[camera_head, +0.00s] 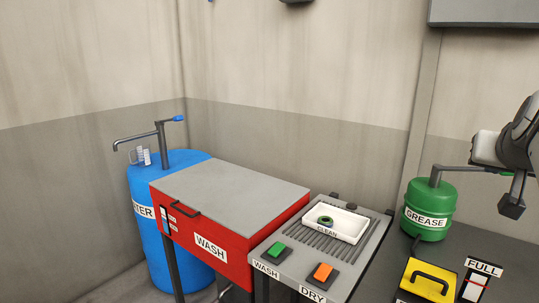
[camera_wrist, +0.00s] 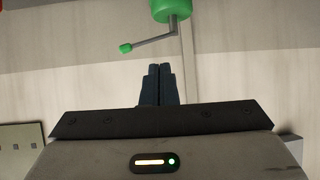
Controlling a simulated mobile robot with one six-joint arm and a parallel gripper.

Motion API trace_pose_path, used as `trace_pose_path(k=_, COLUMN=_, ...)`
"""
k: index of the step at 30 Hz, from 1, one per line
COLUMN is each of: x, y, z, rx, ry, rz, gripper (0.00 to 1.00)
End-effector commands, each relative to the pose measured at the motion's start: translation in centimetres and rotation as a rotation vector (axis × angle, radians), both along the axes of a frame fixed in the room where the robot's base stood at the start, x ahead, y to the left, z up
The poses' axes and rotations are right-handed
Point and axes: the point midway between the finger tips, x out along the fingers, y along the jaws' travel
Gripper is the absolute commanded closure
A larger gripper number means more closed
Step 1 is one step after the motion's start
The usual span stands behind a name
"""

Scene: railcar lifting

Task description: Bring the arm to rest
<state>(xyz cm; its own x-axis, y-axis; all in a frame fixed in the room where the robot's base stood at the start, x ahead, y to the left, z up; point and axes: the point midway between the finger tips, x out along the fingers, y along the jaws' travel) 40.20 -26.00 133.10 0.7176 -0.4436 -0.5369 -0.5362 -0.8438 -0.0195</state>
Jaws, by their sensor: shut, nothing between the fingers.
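My gripper (camera_wrist: 158,70) shows in the wrist view with its two dark fingers together and nothing between them. In the head view my arm comes in at the right edge, in front of the wall and near the green GREASE container (camera_head: 426,210). A dark block hangs below it there, and I cannot tell whether it is my gripper. In the wrist view a green container (camera_wrist: 172,10) with a grey lever and green knob shows at the top, beyond the fingertips and apart from them.
A red WASH box (camera_head: 210,240) with a grey lid stands beside a blue barrel (camera_head: 145,228). A white CLEAN tray (camera_head: 348,226) holds a small green-and-dark ring. Green (camera_head: 276,250) and orange (camera_head: 323,272) buttons sit in front.

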Motion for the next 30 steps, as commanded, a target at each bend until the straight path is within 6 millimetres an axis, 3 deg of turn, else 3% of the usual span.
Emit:
trace_pose_path(k=8, x=1.6, y=7.4, z=-8.0, rx=0.108, ry=0.161, rz=0.153, gripper=1.00)
trace_pose_path(k=11, x=1.3, y=11.7, z=-12.5, rx=0.157, ry=0.266, rz=0.238, gripper=1.00)
trace_pose_path(k=15, x=-1.2, y=18.6, z=-19.6, rx=0.211, ry=0.460, rz=0.371, gripper=1.00)
trace_pose_path(k=19, x=-4.8, y=23.2, z=-24.9, rx=0.225, ry=0.628, rz=0.468, gripper=1.00)
trace_pose_path(k=22, x=-7.4, y=25.3, z=-27.7, rx=0.221, ry=0.729, rz=0.518, gripper=1.00)
trace_pose_path(k=25, x=-9.5, y=26.1, z=-29.6, rx=0.211, ry=0.802, rz=0.551, gripper=1.00)
trace_pose_path(k=30, x=-9.6, y=25.9, z=-30.9, rx=0.202, ry=0.776, rz=0.546, gripper=1.00)
